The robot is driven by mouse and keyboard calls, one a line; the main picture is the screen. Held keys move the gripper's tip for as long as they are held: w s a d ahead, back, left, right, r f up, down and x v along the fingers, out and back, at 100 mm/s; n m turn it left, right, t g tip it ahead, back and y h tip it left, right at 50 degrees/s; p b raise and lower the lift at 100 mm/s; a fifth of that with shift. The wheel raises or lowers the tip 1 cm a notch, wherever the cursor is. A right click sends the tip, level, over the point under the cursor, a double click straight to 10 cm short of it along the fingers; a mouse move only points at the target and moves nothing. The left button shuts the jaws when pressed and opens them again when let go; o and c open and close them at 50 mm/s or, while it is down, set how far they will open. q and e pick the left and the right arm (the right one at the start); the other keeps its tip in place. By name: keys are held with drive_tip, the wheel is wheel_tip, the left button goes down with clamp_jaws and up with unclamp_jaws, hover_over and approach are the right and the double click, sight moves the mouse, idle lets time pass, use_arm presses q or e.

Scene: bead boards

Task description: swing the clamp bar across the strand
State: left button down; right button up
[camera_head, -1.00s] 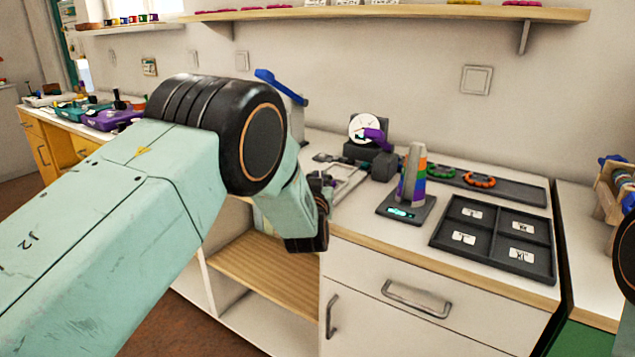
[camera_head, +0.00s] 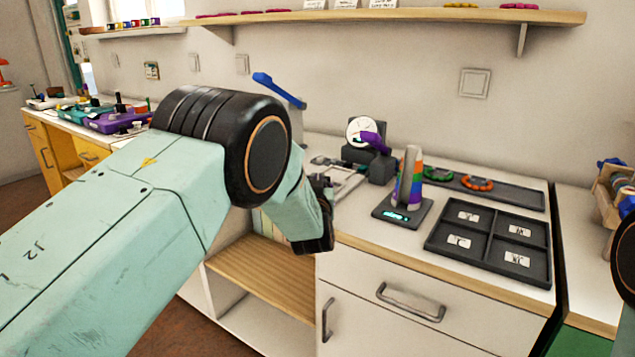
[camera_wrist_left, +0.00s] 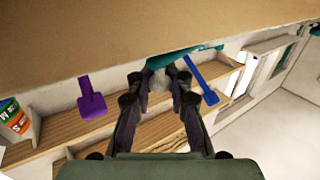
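My left gripper (camera_head: 322,188) is mostly hidden behind my wrist in the head view, at the counter's front edge. In the left wrist view its two fingers (camera_wrist_left: 158,82) stand apart, with nothing clearly held between them. A metal frame-like device (camera_head: 350,180) lies on the counter just right of the gripper, partly covered by my arm. A purple lever (camera_head: 374,141) sits on a dark block with a white dial. A blue bar (camera_head: 278,90) rises tilted behind my arm; a blue bar also shows in the left wrist view (camera_wrist_left: 201,80). I cannot tell which is the clamp bar. No strand is distinguishable.
A rainbow-striped cone (camera_head: 409,180) stands on a dark base. A four-compartment tray (camera_head: 488,243) with white cards is at the counter's front right. A long dark tray (camera_head: 510,193) with bead rings lies behind. A shelf (camera_head: 400,16) runs above.

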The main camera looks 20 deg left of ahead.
use_arm(q)
drive_tip(key=c, duration=1.7)
unclamp_jaws()
drive_tip(key=shift+d+f, duration=0.25)
drive_tip(key=shift+f, duration=0.05)
drive_tip(key=o, duration=0.3)
drive_tip(key=shift+s+r, duration=0.1)
drive_tip(key=shift+r, duration=0.1)
drive_tip(key=shift+o, duration=0.5)
drive_tip(key=shift+a, duration=0.15)
drive_tip(key=shift+v, duration=3.7)
drive_tip(key=shift+c, duration=0.2)
